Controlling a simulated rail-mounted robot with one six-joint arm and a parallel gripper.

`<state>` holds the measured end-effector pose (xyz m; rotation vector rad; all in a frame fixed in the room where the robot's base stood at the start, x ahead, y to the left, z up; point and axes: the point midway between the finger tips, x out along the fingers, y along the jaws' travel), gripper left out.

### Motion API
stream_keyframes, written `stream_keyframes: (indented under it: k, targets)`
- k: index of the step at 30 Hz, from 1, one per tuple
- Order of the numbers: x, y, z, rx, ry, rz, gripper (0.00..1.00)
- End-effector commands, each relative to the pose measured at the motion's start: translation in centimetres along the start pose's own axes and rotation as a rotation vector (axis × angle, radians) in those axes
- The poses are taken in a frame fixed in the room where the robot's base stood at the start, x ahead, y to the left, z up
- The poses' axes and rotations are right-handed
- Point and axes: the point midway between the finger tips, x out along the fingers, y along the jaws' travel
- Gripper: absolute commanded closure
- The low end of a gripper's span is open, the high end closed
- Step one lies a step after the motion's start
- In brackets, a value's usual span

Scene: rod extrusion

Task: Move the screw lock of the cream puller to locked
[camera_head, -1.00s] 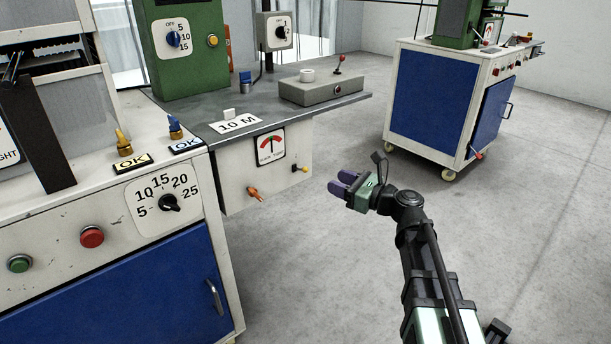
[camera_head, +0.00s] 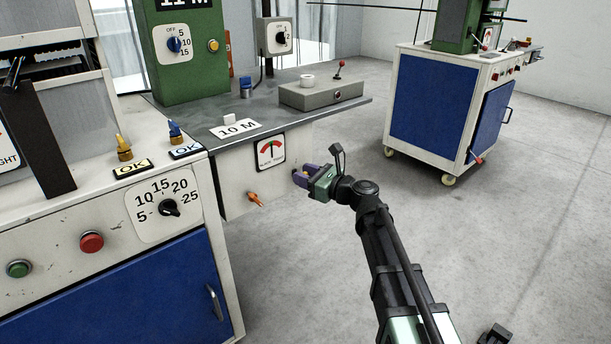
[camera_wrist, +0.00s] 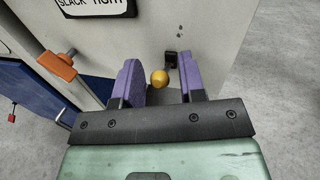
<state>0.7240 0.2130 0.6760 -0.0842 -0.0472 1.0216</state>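The cream puller panel (camera_head: 229,175) hangs under the grey tabletop, with a SLACK/TIGHT dial (camera_head: 271,151) on it. A yellow ball knob (camera_wrist: 160,77) on a short dark lever with a black mount stands on this panel in the wrist view; in the head view my gripper hides it. An orange handle (camera_head: 255,199) sits lower left on the panel, and also shows in the wrist view (camera_wrist: 58,65). I cannot tell for certain which is the screw lock. My gripper (camera_head: 298,176) is open, its purple fingers on either side of the yellow ball in the wrist view, with visible gaps.
The grey tabletop (camera_head: 212,105) juts out above my gripper, with a grey control box (camera_head: 322,94) on it. A white and blue cabinet (camera_head: 170,290) stands at the left. Another blue cabinet (camera_head: 432,103) stands at the back right.

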Motion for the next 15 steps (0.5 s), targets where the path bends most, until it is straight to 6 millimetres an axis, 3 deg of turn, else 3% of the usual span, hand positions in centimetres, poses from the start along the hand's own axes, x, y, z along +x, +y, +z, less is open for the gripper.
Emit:
stream_keyframes:
  k: [1,7,15]
  targets:
    - [-0.01,0.00,0.00,0.000,0.000,0.000,0.71]
    - [-0.03,0.00,0.00,0.000,0.000,0.000,1.00]
    - [-0.07,0.04,-0.31,-0.005,-0.020,-0.002,1.00]
